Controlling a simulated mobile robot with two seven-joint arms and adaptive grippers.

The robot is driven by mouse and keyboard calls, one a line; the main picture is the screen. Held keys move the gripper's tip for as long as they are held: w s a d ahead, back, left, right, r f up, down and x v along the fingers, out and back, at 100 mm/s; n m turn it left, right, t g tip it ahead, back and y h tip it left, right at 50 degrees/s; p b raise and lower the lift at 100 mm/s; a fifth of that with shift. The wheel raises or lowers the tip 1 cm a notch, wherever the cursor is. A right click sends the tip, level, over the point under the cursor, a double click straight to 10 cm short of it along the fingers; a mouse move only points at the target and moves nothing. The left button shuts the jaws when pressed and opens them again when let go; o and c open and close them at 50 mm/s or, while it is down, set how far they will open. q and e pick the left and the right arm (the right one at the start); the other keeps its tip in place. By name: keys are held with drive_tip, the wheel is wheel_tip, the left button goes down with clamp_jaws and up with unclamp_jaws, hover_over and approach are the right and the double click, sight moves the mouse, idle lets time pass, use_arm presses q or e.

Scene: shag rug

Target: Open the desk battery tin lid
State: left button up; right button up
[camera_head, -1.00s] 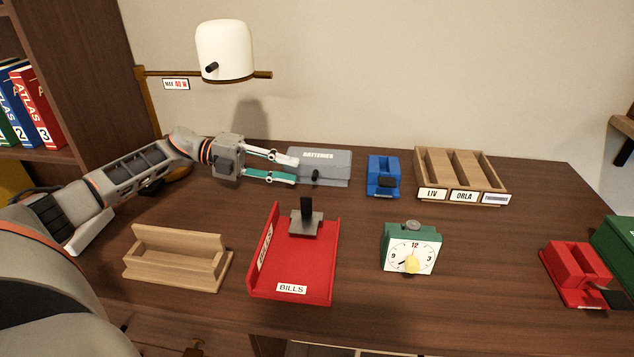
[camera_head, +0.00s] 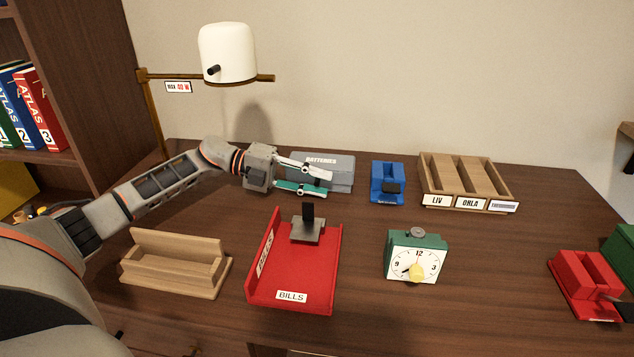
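The grey battery tin (camera_head: 341,165), marked BATTERIES, stands at the back of the desk, left of the blue desk piece. Its lid (camera_head: 321,158) looks closed. My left gripper (camera_head: 326,183) is in front of the tin, with its two fingers apart and pointing right. The fingers overlap the tin's front face and hide part of it, including the spot of its dark front tab. I cannot tell whether they touch the tin. My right gripper is not in view.
A blue desk piece (camera_head: 387,181) and a wooden sorter (camera_head: 468,184) stand right of the tin. A red BILLS tray (camera_head: 290,275), a wooden holder (camera_head: 175,263) and a green clock (camera_head: 416,256) are in front. A lamp (camera_head: 228,53) rises behind my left arm.

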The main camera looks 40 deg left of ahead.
use_arm(q)
clamp_jaws()
